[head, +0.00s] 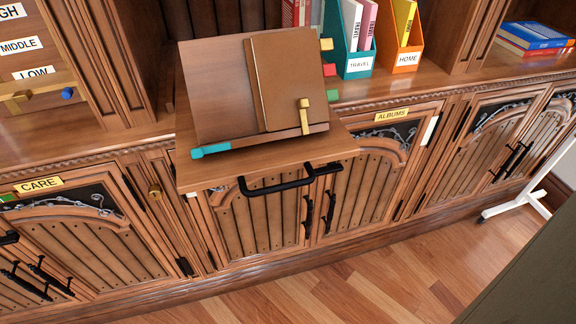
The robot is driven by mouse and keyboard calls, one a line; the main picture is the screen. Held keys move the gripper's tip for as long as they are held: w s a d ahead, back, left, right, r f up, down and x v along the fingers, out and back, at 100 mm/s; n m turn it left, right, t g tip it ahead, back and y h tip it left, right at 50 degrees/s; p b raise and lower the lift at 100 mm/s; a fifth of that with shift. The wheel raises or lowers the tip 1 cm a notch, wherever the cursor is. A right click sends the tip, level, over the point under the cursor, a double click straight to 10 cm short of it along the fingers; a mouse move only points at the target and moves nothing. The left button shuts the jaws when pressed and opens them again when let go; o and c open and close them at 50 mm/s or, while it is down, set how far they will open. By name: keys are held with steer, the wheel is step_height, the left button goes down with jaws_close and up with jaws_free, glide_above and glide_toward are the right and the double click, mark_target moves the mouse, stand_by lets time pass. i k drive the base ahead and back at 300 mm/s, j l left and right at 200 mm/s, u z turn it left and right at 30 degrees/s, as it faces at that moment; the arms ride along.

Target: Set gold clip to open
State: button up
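A gold clip (305,117) stands on the lower ledge of a tilted wooden book stand (210,98). It is upright, with its top in front of the lower right part of a closed brown book (295,75) resting on the stand. A teal piece (211,150) lies at the left end of the same ledge. A small gold block (326,44), a red one (329,69) and a green one (332,95) sit along the stand's right edge. My gripper is not in view.
The stand rests on a pulled-out wooden board (335,146) with a black handle (277,188) at its front. Teal (360,62) and orange (405,58) file boxes stand behind it. Cabinet doors are below; the wooden floor (340,285) in front looks clear.

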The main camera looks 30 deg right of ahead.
mark_target(304, 103)
steer(key=k+u, duration=0.25)
steer(key=k, duration=0.2)
steer(key=k+u, duration=0.25)
steer(key=k, duration=0.2)
